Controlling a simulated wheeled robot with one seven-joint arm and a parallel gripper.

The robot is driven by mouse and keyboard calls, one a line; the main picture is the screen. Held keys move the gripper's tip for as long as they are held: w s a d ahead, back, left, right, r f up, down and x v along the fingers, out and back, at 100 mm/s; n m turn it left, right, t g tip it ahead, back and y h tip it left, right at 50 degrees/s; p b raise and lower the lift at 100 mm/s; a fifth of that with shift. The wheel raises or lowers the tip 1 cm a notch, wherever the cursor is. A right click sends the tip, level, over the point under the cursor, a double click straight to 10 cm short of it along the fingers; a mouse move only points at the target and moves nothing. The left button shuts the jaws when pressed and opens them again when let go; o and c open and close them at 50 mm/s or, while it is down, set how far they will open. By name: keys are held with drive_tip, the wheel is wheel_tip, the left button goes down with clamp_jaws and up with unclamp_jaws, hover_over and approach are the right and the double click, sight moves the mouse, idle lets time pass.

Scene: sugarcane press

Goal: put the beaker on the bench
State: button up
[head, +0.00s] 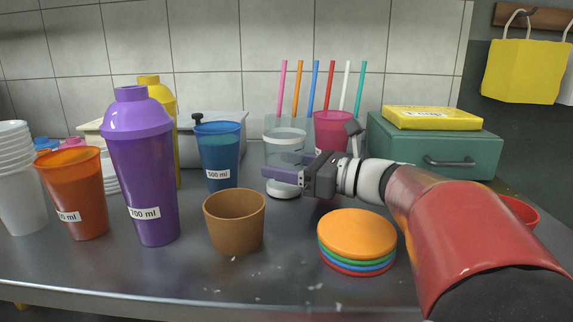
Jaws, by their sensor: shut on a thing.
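A clear beaker (284,146) with a pale base stands upright in my gripper, right of the blue cup. My gripper (281,174) reaches in from the right and is shut on the beaker around its lower part. The fingers hide some of its wall. The beaker's base is close above or on the grey bench (190,280); I cannot tell whether it touches.
A blue cup (219,160), brown cup (234,222), purple shaker (142,180) and orange cup (77,195) stand left. Stacked coloured lids (357,235) lie in front. A pink cup (330,133) and green case (440,148) are behind. Bare bench lies at front left.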

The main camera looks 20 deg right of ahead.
drive_tip(key=shift+f, duration=0.1)
drive_tip(key=o, duration=1.1)
drive_tip(key=shift+o, duration=0.2)
